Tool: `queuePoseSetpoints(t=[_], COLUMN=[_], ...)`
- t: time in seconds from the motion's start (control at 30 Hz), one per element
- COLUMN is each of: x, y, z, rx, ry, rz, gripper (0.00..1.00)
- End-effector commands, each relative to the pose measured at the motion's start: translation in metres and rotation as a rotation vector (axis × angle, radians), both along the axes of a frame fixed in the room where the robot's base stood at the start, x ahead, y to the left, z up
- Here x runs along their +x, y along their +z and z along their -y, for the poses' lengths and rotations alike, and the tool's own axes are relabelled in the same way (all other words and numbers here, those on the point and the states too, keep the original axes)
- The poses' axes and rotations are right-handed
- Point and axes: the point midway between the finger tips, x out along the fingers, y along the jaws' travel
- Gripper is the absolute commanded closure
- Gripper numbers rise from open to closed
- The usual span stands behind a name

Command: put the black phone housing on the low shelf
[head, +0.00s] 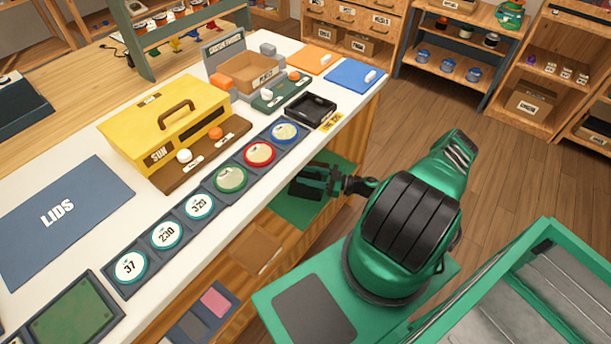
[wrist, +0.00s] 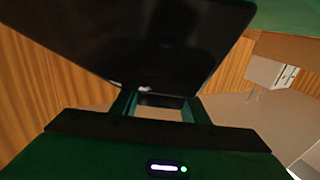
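The black phone housing (wrist: 150,40) fills the upper middle of the wrist view as a large dark slab. My gripper (wrist: 160,100) has its two green fingers a little apart, with the housing's near edge between them; it appears shut on that edge. In the head view my gripper (head: 338,184) reaches in beside the counter, and the dark housing (head: 308,181) shows in front of it, over the low shelf's green surface (head: 296,211). The head view does not clearly show whether the housing touches the shelf.
The white counter (head: 230,255) overhangs the low shelf. A brown panel (head: 256,249) lies lower left of the green surface. Open floor (head: 440,105) lies right.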

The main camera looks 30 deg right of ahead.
Motion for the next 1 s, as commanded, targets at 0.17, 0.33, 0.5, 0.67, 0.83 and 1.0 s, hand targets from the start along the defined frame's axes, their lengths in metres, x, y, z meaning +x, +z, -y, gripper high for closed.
queuePoseSetpoints(t=[0.17,0.33,0.5,0.67,0.83,1.0], x=[0.0,0.0,-0.004,-0.023,-0.049,-0.071], y=[0.0,0.0,0.002,0.002,0.002,0.002], z=[0.0,-0.001,0.003,0.02,0.043,0.063], rx=[0.0,0.0,-0.001,-0.001,-0.001,-0.002], ry=[0.001,0.001,0.001,-0.001,0.001,0.001], rz=[0.0,0.0,-0.001,-0.001,-0.001,-0.001], gripper=[0.41,0.41,0.41,0.41,0.41,0.41])
